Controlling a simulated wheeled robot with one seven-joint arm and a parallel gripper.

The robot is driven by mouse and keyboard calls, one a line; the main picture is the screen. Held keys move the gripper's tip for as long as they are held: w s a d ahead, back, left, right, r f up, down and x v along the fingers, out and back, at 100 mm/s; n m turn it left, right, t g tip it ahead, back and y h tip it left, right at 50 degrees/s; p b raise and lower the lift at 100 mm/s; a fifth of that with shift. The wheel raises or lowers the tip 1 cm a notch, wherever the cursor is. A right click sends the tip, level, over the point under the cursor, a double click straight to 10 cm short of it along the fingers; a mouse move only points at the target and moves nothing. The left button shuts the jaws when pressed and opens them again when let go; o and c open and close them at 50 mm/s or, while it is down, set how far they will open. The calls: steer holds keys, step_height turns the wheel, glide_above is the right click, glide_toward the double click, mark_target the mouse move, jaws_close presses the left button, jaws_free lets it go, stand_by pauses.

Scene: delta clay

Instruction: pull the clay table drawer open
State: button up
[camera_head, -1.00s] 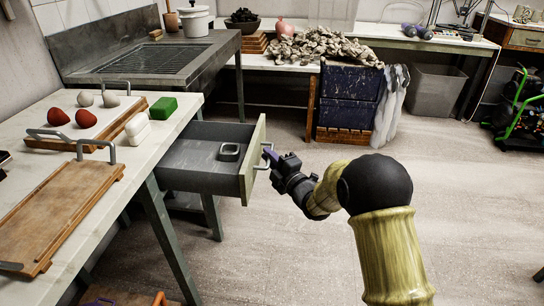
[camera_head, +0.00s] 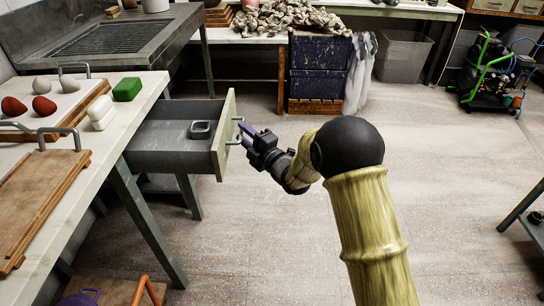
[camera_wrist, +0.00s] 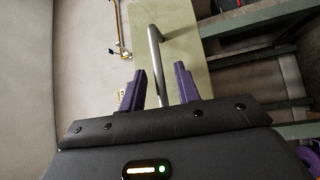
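The clay table drawer (camera_head: 165,152) stands pulled out from under the table on the left, with a pale green front (camera_head: 224,138). A grey bar handle (camera_head: 238,128) sticks out from that front; it also shows in the wrist view (camera_wrist: 154,45). My gripper (camera_head: 246,135) is at the handle, its purple fingers pointing toward the drawer front. In the wrist view my gripper (camera_wrist: 164,82) has its fingers apart, with the handle bar between them and gaps visible at both sides. A small dark square dish (camera_head: 201,130) lies in the drawer.
The table top (camera_head: 70,205) holds clay lumps, a green block (camera_head: 127,89), a white block and wooden boards. A table leg (camera_head: 150,225) stands below the drawer. Blue crates (camera_head: 319,70) stand behind. The floor (camera_head: 430,160) to the right of the arm is clear.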

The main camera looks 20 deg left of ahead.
steer(key=p+v, duration=0.2)
steer(key=v, duration=1.3)
steer(key=shift+s+d+f, duration=0.15)
steer(key=shift+s+d, duration=0.1)
steer(key=shift+d, duration=0.05)
